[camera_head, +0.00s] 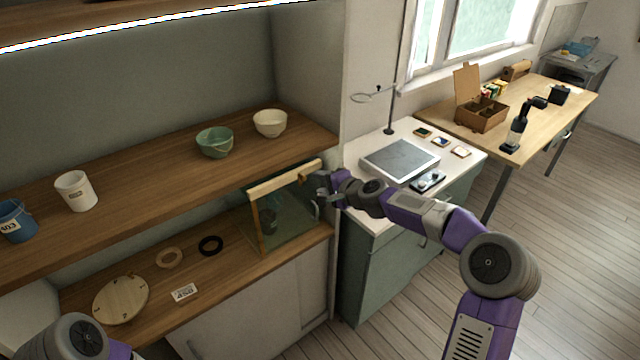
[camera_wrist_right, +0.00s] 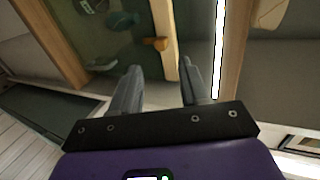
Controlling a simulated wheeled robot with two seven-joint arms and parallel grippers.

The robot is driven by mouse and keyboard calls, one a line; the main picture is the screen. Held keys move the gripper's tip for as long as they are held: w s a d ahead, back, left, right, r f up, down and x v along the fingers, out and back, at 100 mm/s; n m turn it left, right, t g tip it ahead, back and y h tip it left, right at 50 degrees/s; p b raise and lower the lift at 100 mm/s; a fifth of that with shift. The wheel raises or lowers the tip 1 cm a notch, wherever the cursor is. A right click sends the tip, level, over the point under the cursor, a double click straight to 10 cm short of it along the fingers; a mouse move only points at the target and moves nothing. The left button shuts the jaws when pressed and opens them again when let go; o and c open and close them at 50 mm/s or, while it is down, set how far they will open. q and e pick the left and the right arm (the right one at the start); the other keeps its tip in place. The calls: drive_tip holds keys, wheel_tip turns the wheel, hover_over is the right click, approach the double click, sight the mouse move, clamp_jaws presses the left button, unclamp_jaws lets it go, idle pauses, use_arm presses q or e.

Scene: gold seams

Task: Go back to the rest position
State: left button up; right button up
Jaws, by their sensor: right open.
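My right gripper (camera_head: 320,188) is at the right end of a glass panel (camera_head: 285,218) with a wooden top rail, at the right end of the shelf unit. In the right wrist view the two fingers of my right gripper (camera_wrist_right: 158,88) are spread apart with nothing held. A wooden knob (camera_wrist_right: 155,43) and a wooden rail show just beyond the fingertips. I cannot tell if a finger touches the wood. My left arm shows only at the bottom left of the head view; its gripper is out of the picture.
The upper shelf (camera_head: 130,170) holds a green bowl (camera_head: 214,142), a cream bowl (camera_head: 270,123), a white cup (camera_head: 76,191) and a blue cup (camera_head: 14,222). A round wooden board (camera_head: 121,299) and rings lie below. The right arm passes over a white-topped cabinet (camera_head: 365,212). Floor at right is clear.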

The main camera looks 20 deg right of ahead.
drive_tip(key=s+a+f+n+g, duration=0.2)
drive_tip(key=s+a+f, duration=0.25)
drive_tip(key=f, duration=0.35)
drive_tip(key=s+a+f+n+g, duration=0.25)
drive_tip(key=s+f, duration=0.25)
drive_tip(key=f, duration=0.4)
drive_tip(key=s+a+f+n+g, duration=0.1)
drive_tip(key=s+a+f+g, duration=0.1)
drive_tip(key=s+a+f, duration=0.45)
drive_tip(key=s+f+n+g, duration=0.2)
drive_tip(key=s+f, duration=0.5)
drive_tip(key=s, duration=0.5)
drive_tip(key=s+f+n+g, duration=0.3)
drive_tip(key=s+f, duration=0.3)
drive_tip(key=s, duration=0.6)
drive_tip(key=shift+s+a+f+n, duration=0.25)
drive_tip(key=shift+a+f+n, duration=0.15)
drive_tip(key=shift+n, duration=0.15)
drive_tip(key=shift+g, duration=0.25)
drive_tip(key=shift+c, duration=0.2)
